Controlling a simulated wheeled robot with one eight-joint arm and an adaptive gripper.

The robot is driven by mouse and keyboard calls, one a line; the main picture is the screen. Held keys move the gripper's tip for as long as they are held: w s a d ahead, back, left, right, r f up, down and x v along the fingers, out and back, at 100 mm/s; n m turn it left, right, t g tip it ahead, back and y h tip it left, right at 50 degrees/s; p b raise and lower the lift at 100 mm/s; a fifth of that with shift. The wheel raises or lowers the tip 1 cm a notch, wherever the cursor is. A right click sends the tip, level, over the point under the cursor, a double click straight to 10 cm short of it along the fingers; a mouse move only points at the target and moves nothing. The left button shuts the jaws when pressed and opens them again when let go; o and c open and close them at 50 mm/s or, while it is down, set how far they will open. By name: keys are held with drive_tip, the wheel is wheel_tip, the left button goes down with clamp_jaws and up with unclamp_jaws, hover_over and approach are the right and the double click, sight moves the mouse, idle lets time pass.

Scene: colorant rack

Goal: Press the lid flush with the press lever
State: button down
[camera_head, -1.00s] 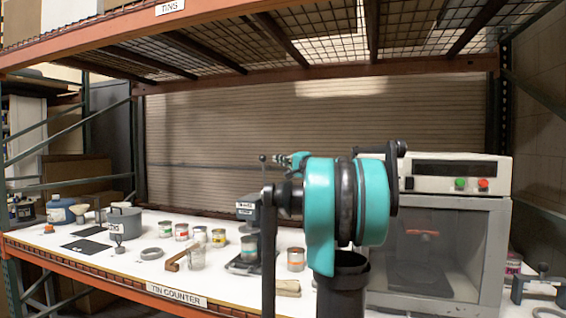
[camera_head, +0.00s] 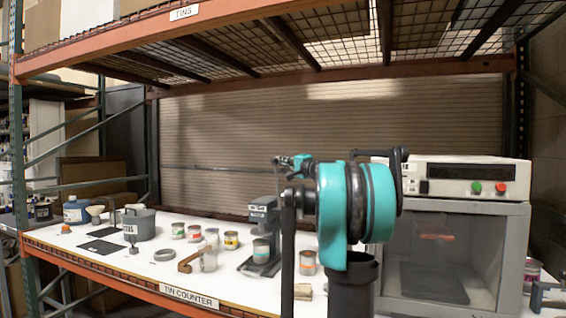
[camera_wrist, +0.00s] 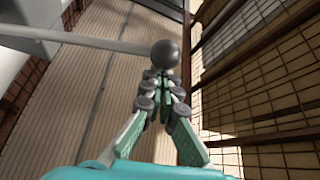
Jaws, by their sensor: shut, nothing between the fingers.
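The press (camera_head: 262,212) stands on the counter, left of my arm. A tin (camera_head: 261,252) with a teal band sits on its base under the press head; whether its lid is flush is too small to tell. The press lever rises upright behind my arm and ends in a dark ball knob (camera_head: 276,160). In the wrist view the knob (camera_wrist: 165,53) is large, just beyond the fingertips, with a grey rod (camera_wrist: 80,40) running left from it. My gripper (camera_wrist: 163,78) is shut and empty, its fingertips at the knob; whether they touch cannot be told. My gripper (camera_head: 284,161) also shows in the head view.
Several small tins (camera_head: 212,237), a wooden-handled tool (camera_head: 189,262) and a grey pot (camera_head: 139,224) stand left of the press. A glass-fronted cabinet (camera_head: 513,250) stands at right. The mesh shelf (camera_head: 230,65) spans above. Another tin (camera_head: 307,262) stands close right of the press.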

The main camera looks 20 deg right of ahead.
drive_tip(key=s+a+f+n+y, duration=0.6)
drive_tip(key=s+a+f+n, duration=0.3)
drive_tip(key=s+f+n, duration=0.2)
drive_tip(key=shift+s+a+f+n+t+y, duration=0.15)
drive_tip(key=shift+s+a+n+t+y, duration=0.3)
drive_tip(key=shift+n, duration=0.45)
drive_tip(key=shift+s+d, duration=0.1)
drive_tip(key=shift+d, duration=0.05)
